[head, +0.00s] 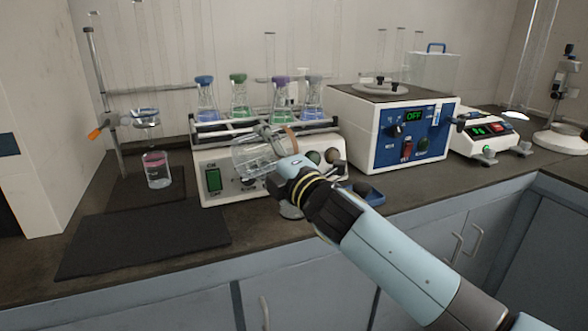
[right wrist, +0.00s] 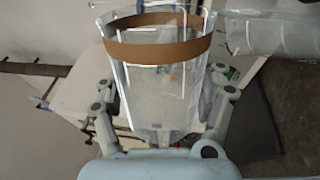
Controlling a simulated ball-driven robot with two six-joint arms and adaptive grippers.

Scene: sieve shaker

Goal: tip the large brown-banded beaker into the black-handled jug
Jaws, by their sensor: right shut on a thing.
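The large brown-banded beaker (head: 291,139) is clear glass. It is in my right gripper (head: 283,165), in front of the shaker in the head view. In the right wrist view the beaker (right wrist: 158,52) sits between the two fingers of the gripper (right wrist: 160,115), its brown band near the far rim. I see no clear liquid in it. Another clear vessel (right wrist: 268,32) is close beside it at the upper right of the wrist view. Clear glass also shows left of the band in the head view. No black handle shows, so I cannot tell whether this is the jug. My left gripper is out of view.
The shaker (head: 215,180) carries several coloured-stopper flasks behind my gripper. A blue-fronted device (head: 385,155) stands to the right. A small beaker (head: 157,172) stands under a funnel stand at left. The black mat (head: 140,240) is bare.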

